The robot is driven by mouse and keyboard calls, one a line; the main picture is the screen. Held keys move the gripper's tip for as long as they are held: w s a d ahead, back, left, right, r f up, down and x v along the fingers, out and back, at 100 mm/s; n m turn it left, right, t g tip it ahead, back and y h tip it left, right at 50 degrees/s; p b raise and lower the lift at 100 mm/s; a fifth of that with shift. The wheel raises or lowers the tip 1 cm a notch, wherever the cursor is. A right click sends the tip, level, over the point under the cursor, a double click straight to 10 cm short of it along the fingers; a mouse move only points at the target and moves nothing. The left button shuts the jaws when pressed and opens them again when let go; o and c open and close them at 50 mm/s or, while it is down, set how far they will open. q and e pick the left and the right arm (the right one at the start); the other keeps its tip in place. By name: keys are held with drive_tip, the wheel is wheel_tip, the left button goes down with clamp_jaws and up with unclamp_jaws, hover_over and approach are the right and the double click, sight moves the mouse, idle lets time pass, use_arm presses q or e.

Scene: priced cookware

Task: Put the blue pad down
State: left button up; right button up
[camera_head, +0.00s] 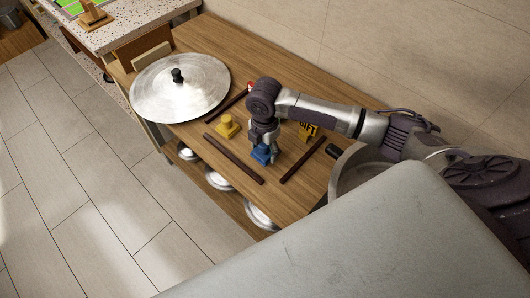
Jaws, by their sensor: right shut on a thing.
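A blue pad (262,155) is in the middle of the wooden table (203,40), between dark wooden strips. My right gripper (264,146) points down and is shut on the blue pad. The pad is at or just above the table top; I cannot tell whether it touches. The gripper hides part of the pad's top. My left gripper is not in view.
A yellow pad (228,127) stands left of the blue one. A large metal lid (180,92) covers the table's far left. Dark strips (233,158) lie near the front, and a pan (352,170) sits at right.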

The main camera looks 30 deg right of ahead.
sight(265, 155)
drive_tip(key=shift+f, duration=1.35)
drive_tip(key=shift+s+f, duration=0.1)
drive_tip(key=shift+f, duration=0.05)
drive_tip(key=o, duration=1.1)
wheel_tip(265, 155, up, 12)
drive_tip(key=shift+r, duration=0.2)
